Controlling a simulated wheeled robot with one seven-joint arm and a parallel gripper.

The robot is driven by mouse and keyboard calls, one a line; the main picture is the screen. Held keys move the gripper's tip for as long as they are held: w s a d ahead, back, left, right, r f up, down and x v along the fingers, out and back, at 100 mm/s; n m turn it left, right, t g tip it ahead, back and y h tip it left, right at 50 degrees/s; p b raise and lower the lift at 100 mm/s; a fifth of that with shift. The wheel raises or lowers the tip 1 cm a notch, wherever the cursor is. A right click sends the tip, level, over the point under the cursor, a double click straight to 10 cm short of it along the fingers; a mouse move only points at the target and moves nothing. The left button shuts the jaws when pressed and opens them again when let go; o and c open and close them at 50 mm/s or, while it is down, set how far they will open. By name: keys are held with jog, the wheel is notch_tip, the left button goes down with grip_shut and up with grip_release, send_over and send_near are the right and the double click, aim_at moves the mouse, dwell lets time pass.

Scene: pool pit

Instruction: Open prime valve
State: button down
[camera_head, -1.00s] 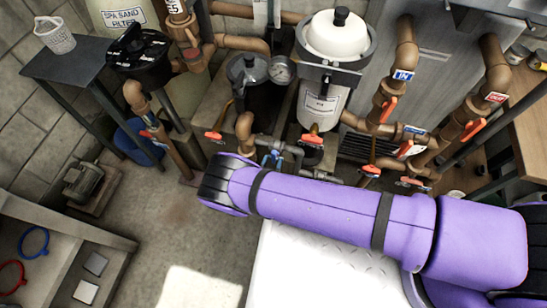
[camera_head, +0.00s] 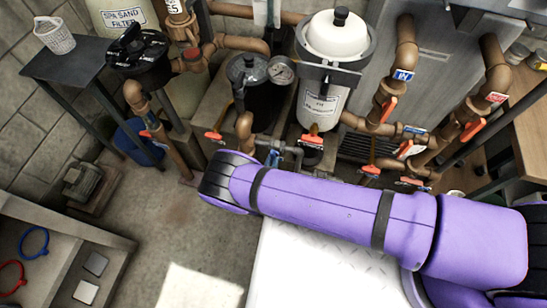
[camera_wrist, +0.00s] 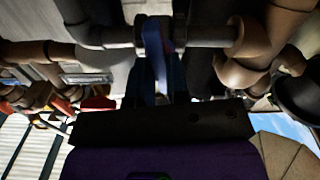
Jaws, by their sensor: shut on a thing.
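A valve with a blue handle (camera_wrist: 153,38) sits on a dark grey horizontal pipe in the wrist view. My gripper (camera_wrist: 157,72) is below it in that view, its dark fingers up against the handle and shut on it. The same blue handle (camera_head: 272,158) shows small in the head view, just above my purple arm, on grey pipework low in front of the pump pot. My gripper is hidden behind the arm in the head view. No label on this valve is readable.
Brown pipes with orange-handled valves (camera_head: 388,108) crowd the right side. A white-lidded canister (camera_head: 322,95) and a black pot with a gauge (camera_head: 281,70) stand behind. A bench (camera_head: 60,235) is at lower left. Open floor (camera_head: 165,215) lies left of my arm.

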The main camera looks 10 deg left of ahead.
jog(key=n, duration=1.6)
jog(key=c, duration=1)
grip_release()
jog(key=shift+s, duration=0.1)
jog(key=s, duration=0.7)
jog(key=shift+a, duration=0.3)
